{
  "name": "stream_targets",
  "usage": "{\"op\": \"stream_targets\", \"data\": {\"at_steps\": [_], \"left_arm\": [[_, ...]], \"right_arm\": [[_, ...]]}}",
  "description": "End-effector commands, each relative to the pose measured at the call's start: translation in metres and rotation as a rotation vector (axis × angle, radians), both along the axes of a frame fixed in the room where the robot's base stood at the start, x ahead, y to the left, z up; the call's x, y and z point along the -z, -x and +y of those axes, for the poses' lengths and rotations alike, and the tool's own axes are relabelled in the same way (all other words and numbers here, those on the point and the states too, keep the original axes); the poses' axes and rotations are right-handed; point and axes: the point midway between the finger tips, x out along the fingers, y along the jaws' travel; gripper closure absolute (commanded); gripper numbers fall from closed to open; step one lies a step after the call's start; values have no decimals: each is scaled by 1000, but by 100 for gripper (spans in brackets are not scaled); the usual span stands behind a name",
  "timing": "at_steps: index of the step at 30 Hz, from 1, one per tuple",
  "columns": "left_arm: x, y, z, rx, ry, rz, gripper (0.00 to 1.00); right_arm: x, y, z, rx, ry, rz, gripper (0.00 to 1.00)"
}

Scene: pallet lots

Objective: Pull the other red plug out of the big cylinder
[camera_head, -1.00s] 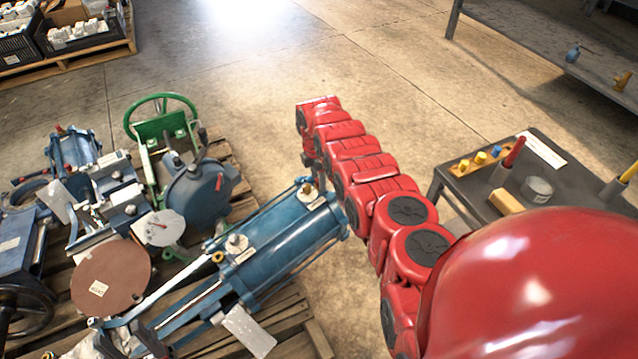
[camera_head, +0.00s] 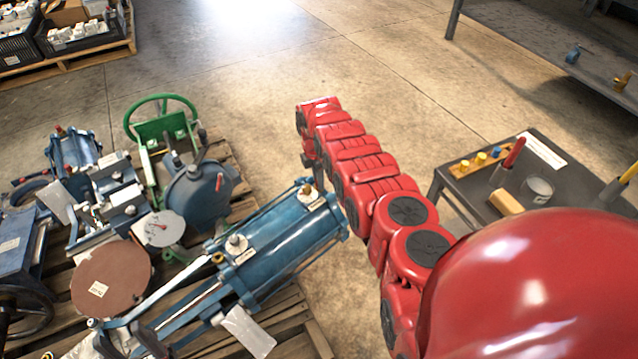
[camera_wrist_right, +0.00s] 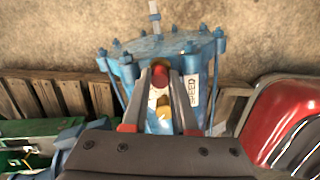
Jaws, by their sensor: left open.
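The big blue cylinder (camera_head: 285,245) lies tilted on the pallet in the head view. Its end with bolts fills the middle of the right wrist view (camera_wrist_right: 135,82). A red plug (camera_wrist_right: 160,74) shows there between the fingertips of my right gripper (camera_wrist_right: 161,82). I cannot tell whether the fingers press on it. A brass-coloured part (camera_wrist_right: 163,106) shows lower between the fingers, beside a label reading SPEED. In the head view my red right arm reaches to the cylinder's far end and hides part of it.
A green handwheel (camera_head: 160,115), a brown disc (camera_head: 112,278) and other blue machine parts crowd the pallet (camera_head: 290,325). A dark side table (camera_head: 460,195) with small parts stands at the right. Open floor lies behind the cylinder.

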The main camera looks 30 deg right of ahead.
Motion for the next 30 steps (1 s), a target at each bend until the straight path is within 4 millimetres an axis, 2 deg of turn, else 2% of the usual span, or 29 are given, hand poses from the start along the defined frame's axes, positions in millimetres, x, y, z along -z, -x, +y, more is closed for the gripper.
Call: {"op": "stream_targets", "data": {"at_steps": [1,3,30], "left_arm": [[0,0,0,0,0,0,50],[0,0,0,0,0,0,50],[0,0,0,0,0,0,50]], "right_arm": [[0,0,0,0,0,-1,93],[0,0,0,0,0,-1,100],[0,0,0,0,0,-1,100]]}}
